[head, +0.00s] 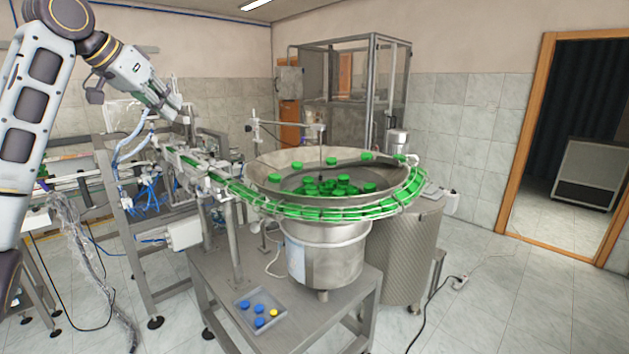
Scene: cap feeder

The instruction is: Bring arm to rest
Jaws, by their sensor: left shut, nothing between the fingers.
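My left gripper (173,108) is at the upper left of the head view, at the end of my left arm, which comes in from the left edge. It is shut and empty. It is raised above the outfeed end of the green cap track and apart from it, as far as I can tell. My right gripper is not in the view. The round metal feeder bowl (274,185) stands in the middle, with a heap of green caps (335,188) inside and green caps along its outer track.
A metal table (330,310) carries the feeder. A framed machine with blue tubing (150,200) stands below my left arm. Open floor lies to the right, by the doorway.

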